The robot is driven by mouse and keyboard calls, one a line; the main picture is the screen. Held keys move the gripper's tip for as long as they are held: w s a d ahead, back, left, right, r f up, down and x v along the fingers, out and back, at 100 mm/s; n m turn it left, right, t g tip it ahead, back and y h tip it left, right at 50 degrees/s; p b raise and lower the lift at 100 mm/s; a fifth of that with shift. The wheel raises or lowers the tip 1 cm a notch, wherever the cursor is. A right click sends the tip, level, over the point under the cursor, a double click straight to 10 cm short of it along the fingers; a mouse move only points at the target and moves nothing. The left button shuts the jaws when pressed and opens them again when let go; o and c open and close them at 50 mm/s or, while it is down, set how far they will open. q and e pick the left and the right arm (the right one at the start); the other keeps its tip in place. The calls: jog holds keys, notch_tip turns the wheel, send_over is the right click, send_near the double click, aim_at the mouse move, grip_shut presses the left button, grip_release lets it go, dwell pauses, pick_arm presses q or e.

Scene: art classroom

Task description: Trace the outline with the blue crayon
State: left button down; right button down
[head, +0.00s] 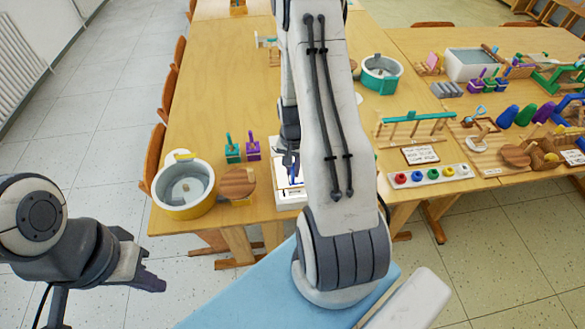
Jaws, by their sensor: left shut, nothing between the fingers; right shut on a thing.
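My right arm fills the middle of the head view, and its gripper (289,156) points down at the table's near edge. It is shut on a thin blue item that looks like the blue crayon (294,170). The crayon is over a white sheet or board (289,192); I cannot tell whether its tip touches. The outline is too small to make out, and my arm hides the sheet's right side. My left gripper (150,285) is shut and empty, low at the left, off the table.
A round yellow-rimmed tub (185,207), a wooden piece (237,183) and green and purple tools (242,150) stand left of the sheet. Right of my arm are a tray of coloured pots (425,176) and a green-topped rack (416,124). Chairs (162,120) line the left edge.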

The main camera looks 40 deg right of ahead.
jog(key=shift+f+b, duration=0.35)
jog(key=shift+f, duration=0.25)
jog(key=shift+r, duration=0.15)
dwell(0.5)
notch_tip(320, 180, up, 4)
jog(key=p, duration=0.4)
